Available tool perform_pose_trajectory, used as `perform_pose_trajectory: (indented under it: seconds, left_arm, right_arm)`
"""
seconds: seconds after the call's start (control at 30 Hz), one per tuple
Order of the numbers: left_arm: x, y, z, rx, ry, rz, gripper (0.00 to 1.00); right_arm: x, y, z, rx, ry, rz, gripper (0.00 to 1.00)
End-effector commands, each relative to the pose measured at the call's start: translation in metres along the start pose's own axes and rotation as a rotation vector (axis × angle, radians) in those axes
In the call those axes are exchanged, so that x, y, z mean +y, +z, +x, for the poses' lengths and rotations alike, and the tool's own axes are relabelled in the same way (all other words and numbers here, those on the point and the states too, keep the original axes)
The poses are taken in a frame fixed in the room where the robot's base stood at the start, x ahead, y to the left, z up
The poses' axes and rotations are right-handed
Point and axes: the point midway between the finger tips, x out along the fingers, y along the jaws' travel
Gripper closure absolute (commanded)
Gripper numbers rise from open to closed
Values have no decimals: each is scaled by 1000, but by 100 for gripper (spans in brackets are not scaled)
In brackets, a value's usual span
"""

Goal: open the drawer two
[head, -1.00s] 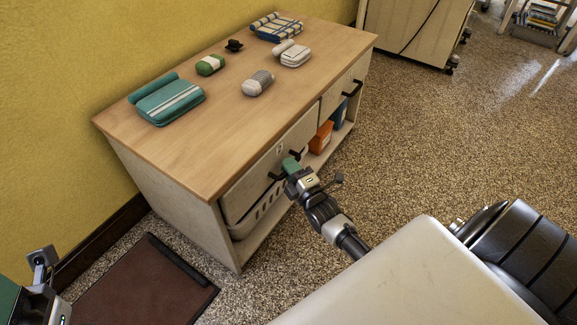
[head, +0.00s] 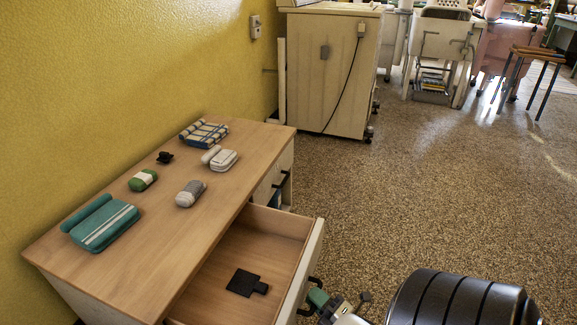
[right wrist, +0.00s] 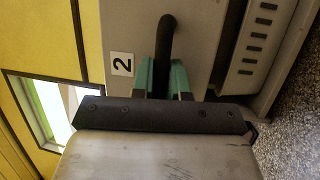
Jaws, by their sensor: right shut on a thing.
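Drawer two (head: 257,235) is pulled well out of the wooden-topped cabinet (head: 100,262). Its inside shows in the head view, with a small black flat object (head: 245,283) lying on the drawer bottom. The front panel bears a "2" label (right wrist: 122,64) in the right wrist view. My right gripper (head: 318,299) is at the drawer front, and its green fingers (right wrist: 160,80) are shut around the black handle (right wrist: 167,38). Part of the handle is hidden between the fingers. My left gripper is out of view.
On the cabinet top lie a teal towel set (head: 105,225), a green-and-white roll (head: 143,180), a grey roll (head: 190,193), a white bundle (head: 223,160), a striped cloth (head: 204,133) and a small black item (head: 165,157). A beige washer cabinet (head: 327,70) stands behind. Speckled floor at right is open.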

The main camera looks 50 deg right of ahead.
Motion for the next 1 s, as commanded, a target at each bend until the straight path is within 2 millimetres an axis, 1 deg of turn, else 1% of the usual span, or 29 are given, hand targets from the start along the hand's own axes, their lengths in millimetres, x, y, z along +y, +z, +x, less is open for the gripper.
perform_pose_trajectory:
  seconds: [0.03,0.1,0.3,0.4,0.6,0.93,0.97,1.0]
  left_arm:
    - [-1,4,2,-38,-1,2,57]
    - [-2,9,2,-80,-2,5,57]
    - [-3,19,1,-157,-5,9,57]
    - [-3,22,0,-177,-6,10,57]
    - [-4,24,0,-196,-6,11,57]
    - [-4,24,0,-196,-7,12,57]
    - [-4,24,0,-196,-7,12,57]
    - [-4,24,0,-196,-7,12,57]
  right_arm:
    - [2,4,-13,-1,-7,0,100]
    - [5,9,-25,-1,-6,1,100]
    - [10,20,-51,-1,-4,2,100]
    - [11,23,-59,-1,-3,2,100]
    - [13,26,-66,-1,-2,3,100]
    - [12,26,-66,-1,-3,3,100]
    - [12,26,-66,-1,-3,3,82]
    - [12,26,-66,-1,-3,2,76]
